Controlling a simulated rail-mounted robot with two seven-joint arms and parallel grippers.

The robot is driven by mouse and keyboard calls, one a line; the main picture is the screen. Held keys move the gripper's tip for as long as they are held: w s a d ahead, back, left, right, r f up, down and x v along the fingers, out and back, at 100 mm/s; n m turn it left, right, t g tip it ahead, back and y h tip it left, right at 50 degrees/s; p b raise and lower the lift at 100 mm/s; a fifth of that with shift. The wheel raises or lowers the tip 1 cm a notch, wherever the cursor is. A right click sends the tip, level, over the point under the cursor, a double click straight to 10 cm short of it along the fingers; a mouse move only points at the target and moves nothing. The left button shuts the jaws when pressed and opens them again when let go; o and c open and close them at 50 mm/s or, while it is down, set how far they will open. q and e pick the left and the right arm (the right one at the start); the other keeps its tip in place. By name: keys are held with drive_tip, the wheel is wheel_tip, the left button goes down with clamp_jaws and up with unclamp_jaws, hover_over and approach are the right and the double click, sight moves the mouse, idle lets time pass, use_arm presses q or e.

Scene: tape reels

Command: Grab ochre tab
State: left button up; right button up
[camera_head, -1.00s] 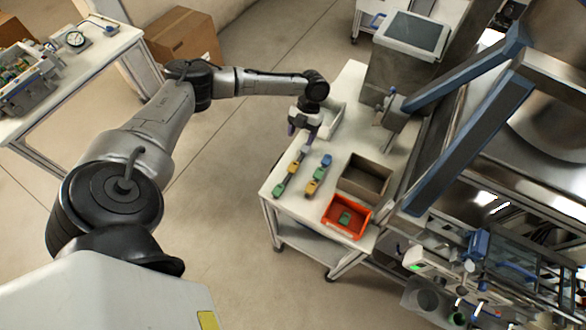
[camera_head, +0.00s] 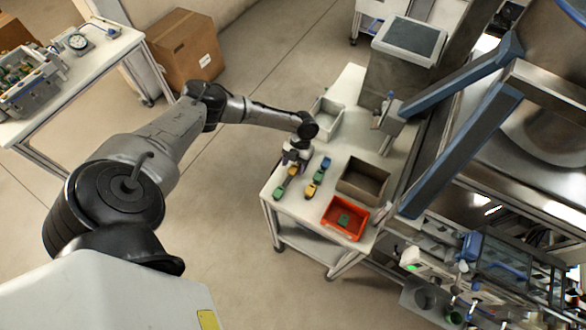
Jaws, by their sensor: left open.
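Two short rows of small coloured tabs lie on the white cart top. In the left row an ochre tab (camera_head: 293,171) lies beyond a green tab (camera_head: 278,193). In the right row an ochre tab (camera_head: 310,190) is nearest, with a green tab (camera_head: 318,177) and a blue tab (camera_head: 326,163) behind it. My left gripper (camera_head: 291,165) is open and points down at the far end of the left row, very close to its ochre tab. It hides that end of the row, and I cannot tell whether it touches anything. My right gripper is out of view.
An orange bin (camera_head: 327,224) with a green piece inside stands at the cart's near right. A brown open box (camera_head: 345,186) is behind it, and a white tray (camera_head: 317,118) is at the back. Blue-edged machine bars (camera_head: 470,150) rise on the right.

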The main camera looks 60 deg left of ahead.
use_arm(q)
drive_tip(key=shift+s+d+f, duration=0.1)
drive_tip(key=shift+s+f, duration=0.05)
drive_tip(key=shift+f, duration=0.35)
drive_tip(key=shift+c, duration=0.3)
drive_tip(key=c, duration=0.9)
drive_tip(key=shift+r, duration=0.15)
drive_tip(key=shift+c, duration=0.2)
